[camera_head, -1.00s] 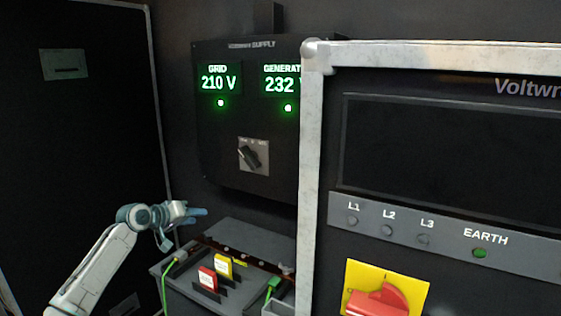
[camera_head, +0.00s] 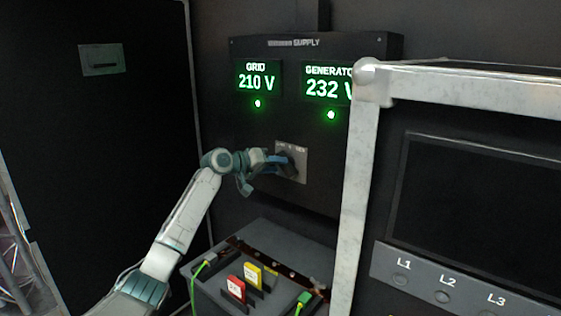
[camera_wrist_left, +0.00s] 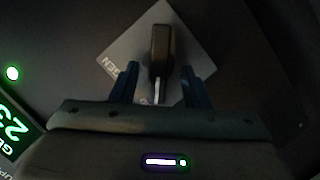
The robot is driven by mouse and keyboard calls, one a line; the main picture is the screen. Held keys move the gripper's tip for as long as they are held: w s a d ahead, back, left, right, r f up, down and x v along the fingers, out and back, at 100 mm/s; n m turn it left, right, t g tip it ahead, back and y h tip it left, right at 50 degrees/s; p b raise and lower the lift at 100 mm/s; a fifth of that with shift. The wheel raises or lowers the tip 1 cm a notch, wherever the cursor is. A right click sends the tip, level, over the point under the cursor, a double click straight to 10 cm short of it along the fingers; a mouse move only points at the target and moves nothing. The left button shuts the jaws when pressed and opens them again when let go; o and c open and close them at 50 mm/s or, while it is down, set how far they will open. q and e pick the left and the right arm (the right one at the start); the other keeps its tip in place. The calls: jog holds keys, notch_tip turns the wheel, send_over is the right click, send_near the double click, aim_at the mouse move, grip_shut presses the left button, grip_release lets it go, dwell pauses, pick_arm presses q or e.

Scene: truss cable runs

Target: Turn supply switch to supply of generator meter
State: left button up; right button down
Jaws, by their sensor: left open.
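The supply switch is a black knob (camera_wrist_left: 161,50) on a grey square plate (camera_head: 292,161), on the dark supply panel (camera_head: 250,125). In the head view my left gripper (camera_head: 283,160) is at the knob and hides part of it. In the left wrist view my left gripper (camera_wrist_left: 160,85) is open, with a blue finger on each side of the knob's near end and gaps between. The generator meter (camera_head: 328,88) reads 232 V and the grid meter (camera_head: 256,82) reads 210 V. Each has a green light below. My right gripper is not in view.
A metal-framed cabinet (camera_head: 362,150) stands close on the right and overlaps the panel's edge. Below the panel is a grey box (camera_head: 270,245) with a red tag (camera_head: 236,289), a yellow tag (camera_head: 253,275) and green cables. A dark door (camera_head: 90,150) is at left.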

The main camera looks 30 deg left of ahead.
pick_arm(q)
jog(key=shift+x, duration=1.1)
jog(key=shift+s, duration=0.1)
grip_shut()
jog(key=shift+r, duration=0.1)
jog(key=shift+p, duration=0.3)
jog(key=m+y+p, duration=0.1)
jog(key=m+y, duration=0.1)
jog(key=m, duration=0.2)
jog(key=m+y+p, duration=0.1)
jog(key=m+y, duration=0.2)
jog(key=m, duration=0.1)
jog(key=d+m+y+p, duration=0.1)
jog(key=m+y, duration=0.2)
jog(key=m, duration=0.1)
jog(key=shift+t, duration=0.4)
